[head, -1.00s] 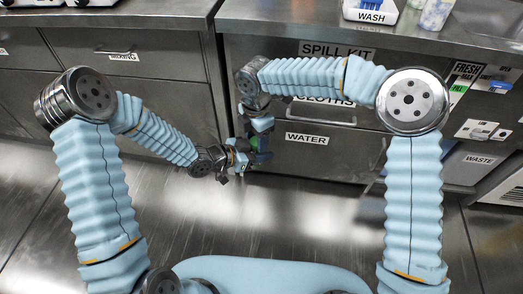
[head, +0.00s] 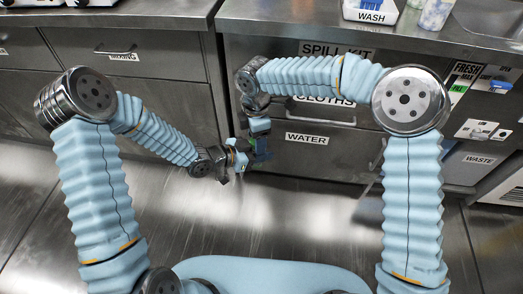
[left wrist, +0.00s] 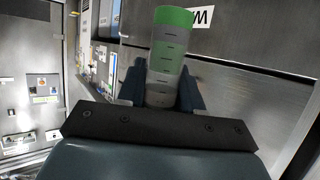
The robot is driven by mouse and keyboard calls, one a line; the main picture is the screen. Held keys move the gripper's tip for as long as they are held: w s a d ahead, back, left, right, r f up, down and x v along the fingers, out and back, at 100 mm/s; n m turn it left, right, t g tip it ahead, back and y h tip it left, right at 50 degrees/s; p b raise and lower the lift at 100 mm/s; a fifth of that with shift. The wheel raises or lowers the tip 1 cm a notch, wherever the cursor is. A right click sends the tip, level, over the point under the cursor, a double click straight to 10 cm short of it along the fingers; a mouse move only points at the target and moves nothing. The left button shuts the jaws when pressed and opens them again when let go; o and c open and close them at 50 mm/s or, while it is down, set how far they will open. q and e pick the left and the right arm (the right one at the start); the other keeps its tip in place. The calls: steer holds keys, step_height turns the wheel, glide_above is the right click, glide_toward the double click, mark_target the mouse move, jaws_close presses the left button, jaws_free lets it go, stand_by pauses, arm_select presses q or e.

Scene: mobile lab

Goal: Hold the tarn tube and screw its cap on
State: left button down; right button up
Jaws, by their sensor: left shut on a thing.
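In the left wrist view a tube (left wrist: 161,73) stands between the two dark fingers of my left gripper (left wrist: 158,92). It has a whitish-grey body with dark marks, a translucent green band and a solid green top end. I cannot tell whether that green end is a cap. No separate cap shows clearly.
A steel bench (head: 290,15) with drawers stands ahead, just beyond the grippers. A white WASH container (head: 371,10) and a speckled bottle (head: 435,14) stand on its top. A waste bin (head: 470,162) is at right. The floor (head: 250,220) in front is clear.

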steer(key=shift+r, duration=0.1)
steer(key=shift+r, duration=2.15)
steer(key=shift+c, duration=0.4)
steer(key=shift+s+a+r+n, duration=0.15)
steer(key=shift+r+n, duration=0.15)
steer(key=shift+n, duration=0.2)
steer(key=shift+r+n, duration=1.3)
steer(key=shift+r, duration=0.15)
